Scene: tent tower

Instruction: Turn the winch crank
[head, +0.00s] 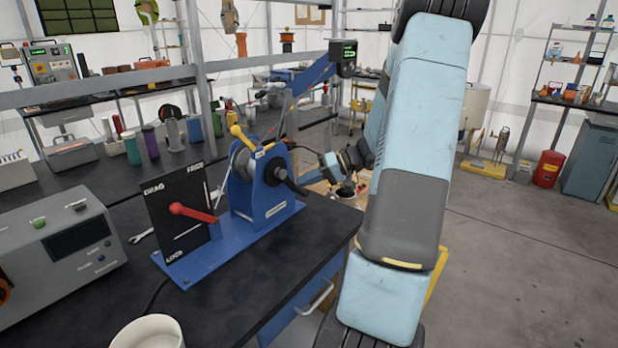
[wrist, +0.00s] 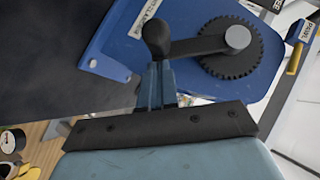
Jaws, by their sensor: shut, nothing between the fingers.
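The blue winch (head: 262,190) stands on the dark bench, its crank side facing right. In the wrist view its crank arm (wrist: 195,46) runs left from a round hub (wrist: 238,37) in front of a black toothed wheel (wrist: 262,62). The arm ends in a black rounded knob (wrist: 156,36). My gripper (wrist: 156,68) is shut and empty, its fingertips right at the knob in the picture; I cannot tell whether they touch it. In the head view my gripper (head: 328,161) is small, to the right of the winch.
A black panel with a red lever (head: 192,212) shares the winch's blue base, and a yellow-knobbed lever (head: 241,136) is on top. A grey box (head: 62,245) and a white cup (head: 148,332) stand on the bench. Open floor (head: 530,260) lies to the right.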

